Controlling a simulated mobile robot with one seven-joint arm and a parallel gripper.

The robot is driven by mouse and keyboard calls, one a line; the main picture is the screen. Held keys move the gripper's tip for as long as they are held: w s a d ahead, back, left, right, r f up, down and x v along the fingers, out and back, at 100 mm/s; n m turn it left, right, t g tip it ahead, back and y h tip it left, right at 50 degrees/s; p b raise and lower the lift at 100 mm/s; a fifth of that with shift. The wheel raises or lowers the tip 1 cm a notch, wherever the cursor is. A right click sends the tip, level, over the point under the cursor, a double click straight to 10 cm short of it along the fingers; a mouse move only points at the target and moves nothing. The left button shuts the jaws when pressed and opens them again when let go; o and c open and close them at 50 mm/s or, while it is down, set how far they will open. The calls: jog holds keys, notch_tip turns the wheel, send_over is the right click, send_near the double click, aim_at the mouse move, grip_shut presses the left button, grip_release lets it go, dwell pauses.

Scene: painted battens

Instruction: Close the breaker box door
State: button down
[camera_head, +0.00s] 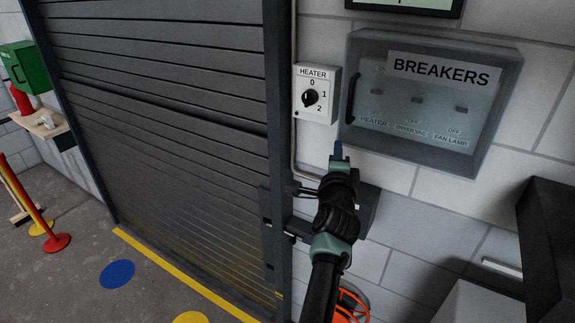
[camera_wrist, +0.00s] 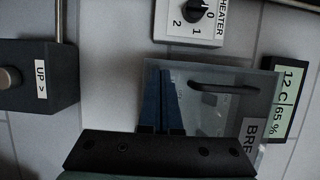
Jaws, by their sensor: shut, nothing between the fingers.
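The breaker box (camera_head: 505,125) is on the grey block wall at the upper right. Its see-through door, labelled BREAKERS (camera_head: 440,70), lies over the front, and I see switches behind it. I cannot tell whether a small gap is left. The dark door handle (camera_head: 351,97) is on the door's left side; it also shows in the wrist view (camera_wrist: 222,87). My gripper (camera_head: 338,150) is shut and empty, just below and left of the box's lower left corner. In the wrist view its blue fingers (camera_wrist: 160,105) overlap the door panel; contact cannot be told.
A heater switch (camera_head: 316,95) is left of the box. A dark box marked UP (camera_wrist: 40,75) is on the wall near my arm. A display (camera_wrist: 288,95) is above the breaker box. A roller shutter (camera_head: 165,110) fills the left, and a dark cabinet (camera_head: 548,240) stands lower right.

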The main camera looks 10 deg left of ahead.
jog(key=s+a+b, duration=0.1)
jog(key=s+a, duration=0.3)
jog(key=a, duration=0.6)
jog(key=s+d+r+n+t+h+b, duration=0.15)
jog(key=s+d+r+n+t, duration=0.35)
jog(key=r, duration=0.6)
jog(key=s+d+r+n+h+b, duration=0.1)
jog(key=s+d+r+n+b, duration=0.15)
jog(key=s+d+r, duration=0.65)
jog(key=s+a+r+n+t+y, duration=0.1)
jog(key=s+a+r+n+t, duration=0.1)
jog(key=s+r+n, duration=0.3)
jog(key=s+a+r+n+t+y+b, duration=0.1)
jog(key=s+r+n, duration=0.4)
jog(key=s, duration=0.8)
notch_tip(320, 180, up, 2)
jog(key=shift+a+r+t, duration=0.2)
jog(key=shift+a+t, duration=0.5)
